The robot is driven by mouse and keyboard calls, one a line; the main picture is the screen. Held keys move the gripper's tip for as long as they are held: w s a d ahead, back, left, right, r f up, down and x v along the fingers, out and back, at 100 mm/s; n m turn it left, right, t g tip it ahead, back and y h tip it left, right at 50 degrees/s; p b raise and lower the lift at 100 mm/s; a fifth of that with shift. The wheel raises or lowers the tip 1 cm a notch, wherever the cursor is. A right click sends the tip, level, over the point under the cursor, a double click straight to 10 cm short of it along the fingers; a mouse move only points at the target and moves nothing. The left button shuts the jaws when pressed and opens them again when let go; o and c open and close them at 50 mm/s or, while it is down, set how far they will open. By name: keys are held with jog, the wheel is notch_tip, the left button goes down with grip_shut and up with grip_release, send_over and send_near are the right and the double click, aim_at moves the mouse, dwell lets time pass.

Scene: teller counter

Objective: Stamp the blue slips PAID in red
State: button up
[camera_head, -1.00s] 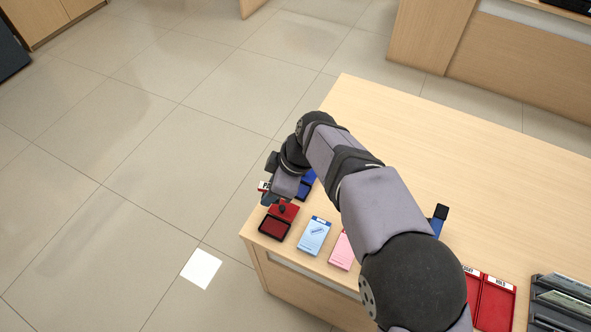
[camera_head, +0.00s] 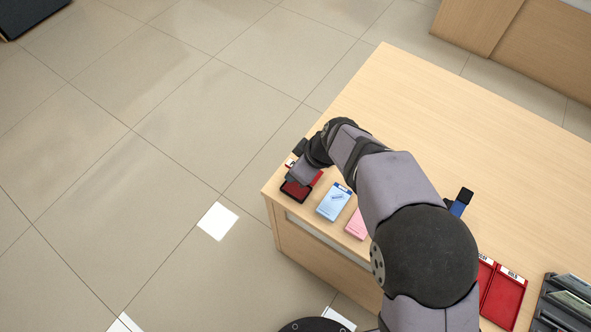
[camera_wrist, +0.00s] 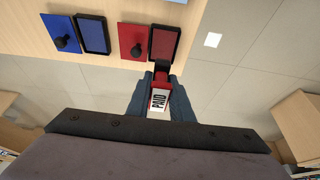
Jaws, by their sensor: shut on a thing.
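My gripper (camera_wrist: 157,88) is shut on the PAID stamp (camera_wrist: 158,100), which has a red body and a white label with black letters. Its dark foot is close to the edge of the open red ink pad (camera_wrist: 165,43); I cannot tell whether they touch. In the head view my gripper (camera_head: 302,168) is over the back of the red pad (camera_head: 295,191) and hides part of it. A blue slip (camera_head: 334,201) lies to the right of the pad, with a small printed mark on it.
A pink slip (camera_head: 356,226) lies right of the blue one, partly behind my arm. A blue pad (camera_wrist: 93,35) stands beside the red pad. A blue and black stamp (camera_head: 461,200), red trays (camera_head: 503,292) and a grey rack (camera_head: 564,306) are farther right. The counter's edge is close.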

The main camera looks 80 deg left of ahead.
aim_at(292, 187)
jog(key=shift+f+b, duration=1.15)
jog(key=shift+f, duration=1.8)
jog(key=shift+d+f+b, duration=0.1)
jog(key=shift+f+b, duration=0.55)
jog(key=shift+b, duration=0.3)
dwell(1.3)
jog(key=shift+r, duration=0.15)
jog(key=shift+r+p, duration=1.3)
jog(key=shift+r, duration=1.65)
